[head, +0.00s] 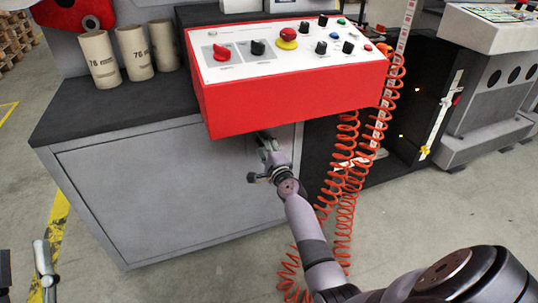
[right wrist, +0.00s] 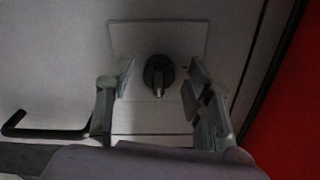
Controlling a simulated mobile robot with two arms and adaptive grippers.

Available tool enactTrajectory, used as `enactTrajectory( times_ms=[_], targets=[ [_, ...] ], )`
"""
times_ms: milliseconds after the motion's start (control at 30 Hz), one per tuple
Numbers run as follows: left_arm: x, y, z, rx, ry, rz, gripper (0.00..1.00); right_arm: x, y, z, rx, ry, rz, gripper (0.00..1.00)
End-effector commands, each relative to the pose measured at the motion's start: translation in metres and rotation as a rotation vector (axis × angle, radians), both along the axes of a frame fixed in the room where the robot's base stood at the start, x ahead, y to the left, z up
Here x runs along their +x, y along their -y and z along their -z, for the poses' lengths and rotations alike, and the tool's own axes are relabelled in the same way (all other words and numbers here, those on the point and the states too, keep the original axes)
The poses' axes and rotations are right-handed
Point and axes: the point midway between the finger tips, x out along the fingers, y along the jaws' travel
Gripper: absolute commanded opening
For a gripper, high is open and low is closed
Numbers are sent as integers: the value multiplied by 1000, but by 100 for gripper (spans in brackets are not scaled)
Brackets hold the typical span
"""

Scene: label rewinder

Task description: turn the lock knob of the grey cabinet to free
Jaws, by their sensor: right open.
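The grey cabinet (head: 165,195) stands below the red control box in the head view. Its lock knob (right wrist: 158,72) shows in the right wrist view as a dark round knob with a lighter grip bar toward the bottom of the picture. It sits on a pale square plate (right wrist: 190,35). My right gripper (right wrist: 160,73) is open, with one finger on each side of the knob and a gap on both sides. In the head view the right gripper (head: 266,145) is at the cabinet front and the knob is hidden. Part of my left gripper (head: 45,268) shows at the lower left, away from the cabinet.
The red control box (head: 290,95) overhangs my right gripper closely. Coiled orange hoses (head: 345,190) hang right of the arm. A dark bar handle (right wrist: 45,132) is left of the fingers in the wrist view. Cardboard cores (head: 132,55) stand on the dark top. Floor in front is clear.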

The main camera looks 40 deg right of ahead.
Motion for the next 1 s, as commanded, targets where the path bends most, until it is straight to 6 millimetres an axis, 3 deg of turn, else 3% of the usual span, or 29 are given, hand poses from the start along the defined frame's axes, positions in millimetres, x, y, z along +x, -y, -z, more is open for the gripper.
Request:
enactTrajectory(
  times_ms=[533, 700, 1000],
  targets=[
    [1, 0, 1, 0, -4, -2, 40, -98, -22, 2, 0, -4, 2, 48],
    [1, 0, 2, 0, -5, -2, 40, -110, -26, 2, 1, -4, 2, 48],
    [1, 0, 2, 0, -5, -2, 40, -111, -26, 1, 1, -2, 1, 48]
  ],
)
